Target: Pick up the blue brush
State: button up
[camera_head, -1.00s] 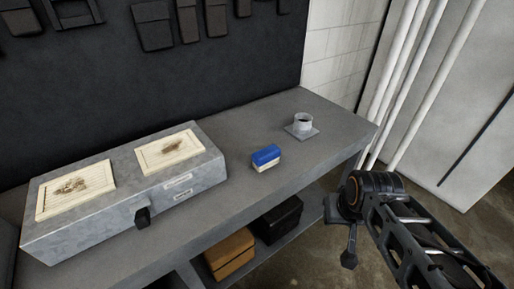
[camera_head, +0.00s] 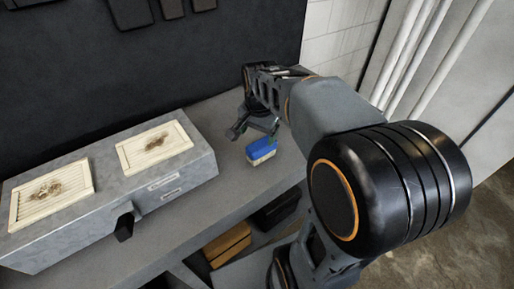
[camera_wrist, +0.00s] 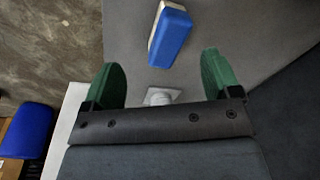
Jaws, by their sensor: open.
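The blue brush (camera_head: 262,147) lies on the grey bench top, with a blue upper body and a cream lower part. In the wrist view the brush (camera_wrist: 171,34) lies beyond the fingertips, toward the top of the picture, and not between them. My gripper (camera_head: 254,130) is over the bench close to the brush, just behind and above it in the head view. In the wrist view my gripper (camera_wrist: 164,72) shows two green fingers spread wide apart with nothing held. I cannot tell the exact height of the fingers above the bench.
A grey metal box (camera_head: 192,178) with two cream filter panels stands on the bench at left. A pale fitting (camera_wrist: 161,95) shows between the fingers, partly hidden. An orange-brown box (camera_head: 228,244) sits on the lower shelf. A dark wall stands behind; white pipes (camera_head: 425,60) rise at right.

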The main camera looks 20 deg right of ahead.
aim_at(261, 143)
jog(key=w+d+m, duration=0.2)
jog(key=w+m, duration=0.1)
jog(key=w+d+m+g, duration=0.1)
jog(key=shift+w+d+f+m, duration=0.1)
jog(key=shift+w+f+m, duration=0.1)
jog(key=shift+f+m, duration=0.2)
jog(key=shift+m, duration=0.4)
jog(key=f, duration=0.7)
jog(key=shift+w+d+f, duration=0.2)
jog(key=shift+w+d, duration=0.05)
jog(key=shift+f, duration=3.05)
jog(key=c, duration=1.1)
jog(key=shift+r, duration=0.15)
